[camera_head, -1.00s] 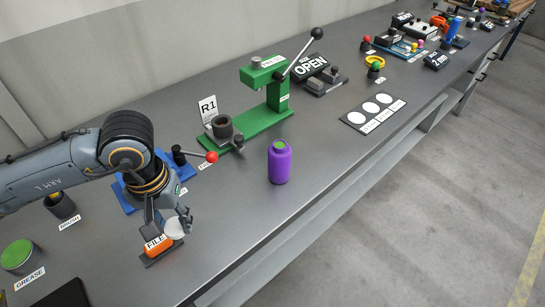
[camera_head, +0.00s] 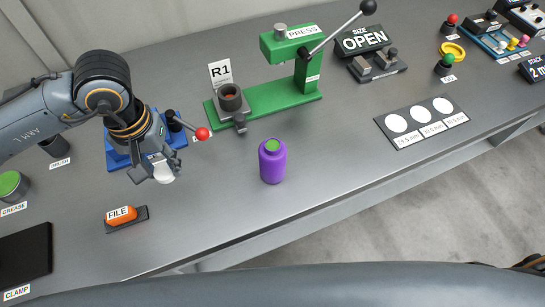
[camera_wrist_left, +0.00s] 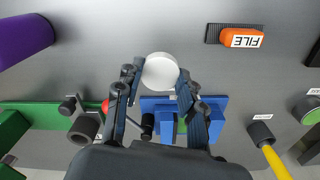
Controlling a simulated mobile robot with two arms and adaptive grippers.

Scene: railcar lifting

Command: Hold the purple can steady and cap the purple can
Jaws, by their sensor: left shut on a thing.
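The purple can (camera_head: 272,165) stands upright on the bench with a green area at its top and no gripper touching it. It also shows at the upper left of the left wrist view (camera_wrist_left: 22,38). My left gripper (camera_head: 158,172) is shut on a white round cap (camera_head: 164,175), left of the can and in front of the blue fixture. In the left wrist view the cap (camera_wrist_left: 160,71) sits between the two fingertips. My right gripper is not in view.
The green press (camera_head: 268,99) with the R1 holder stands behind the can. The blue fixture (camera_head: 118,157) has a red-knobbed lever reaching toward the can. An orange file (camera_head: 122,215) lies front left. Bench between cap and can is clear. My grey arm crosses the bottom edge.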

